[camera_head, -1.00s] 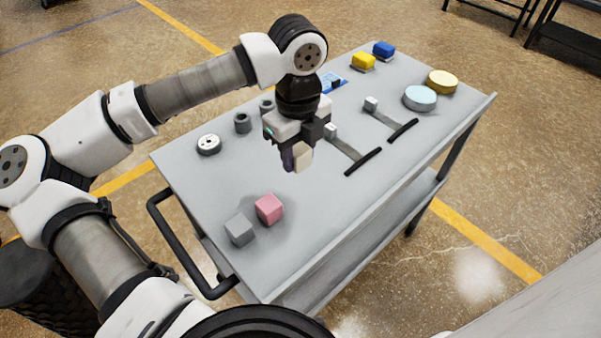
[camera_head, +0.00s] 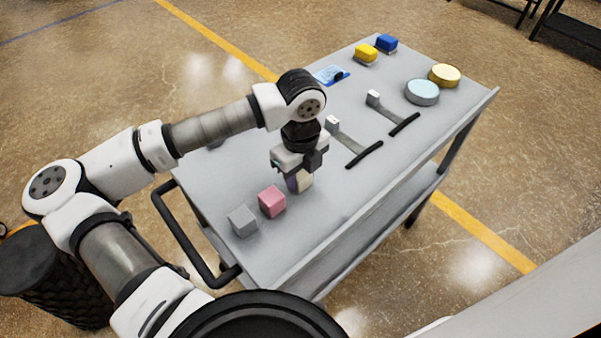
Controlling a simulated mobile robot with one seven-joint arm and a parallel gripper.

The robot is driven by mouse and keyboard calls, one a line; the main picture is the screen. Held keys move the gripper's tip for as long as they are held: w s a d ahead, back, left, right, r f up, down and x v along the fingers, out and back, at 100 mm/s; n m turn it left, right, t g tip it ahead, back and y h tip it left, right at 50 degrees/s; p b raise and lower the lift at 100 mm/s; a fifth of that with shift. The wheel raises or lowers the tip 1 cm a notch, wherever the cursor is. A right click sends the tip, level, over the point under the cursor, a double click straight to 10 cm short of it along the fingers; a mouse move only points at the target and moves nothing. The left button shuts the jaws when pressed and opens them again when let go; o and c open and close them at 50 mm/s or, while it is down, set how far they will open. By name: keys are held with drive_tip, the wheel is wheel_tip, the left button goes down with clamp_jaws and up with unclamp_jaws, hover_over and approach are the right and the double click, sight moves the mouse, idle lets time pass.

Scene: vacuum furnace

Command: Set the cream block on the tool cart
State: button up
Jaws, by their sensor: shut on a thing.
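The cream block (camera_head: 305,181) is in my gripper (camera_head: 298,184), which is shut on it. The block is low over the grey tool cart (camera_head: 330,212), just right of the pink block; I cannot tell whether it touches the top. My gripper points down, and its fingers partly cover the block. The pink block (camera_head: 272,201) and the grey block (camera_head: 243,220) sit on the cart top near its handle end.
Two T-shaped tools (camera_head: 365,155) (camera_head: 405,123) lie right of my gripper. Round tins (camera_head: 422,92) (camera_head: 445,75) and yellow (camera_head: 366,53) and blue (camera_head: 387,43) blocks stand farther back. A black handle (camera_head: 190,235) edges the cart's left end. The front-right strip is clear.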

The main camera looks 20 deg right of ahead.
sight(301, 172)
drive_tip(key=o, duration=1.1)
drive_tip(key=shift+c, duration=0.2)
drive_tip(key=shift+r, duration=0.1)
wheel_tip(301, 172, up, 12)
drive_tip(key=b, duration=0.1)
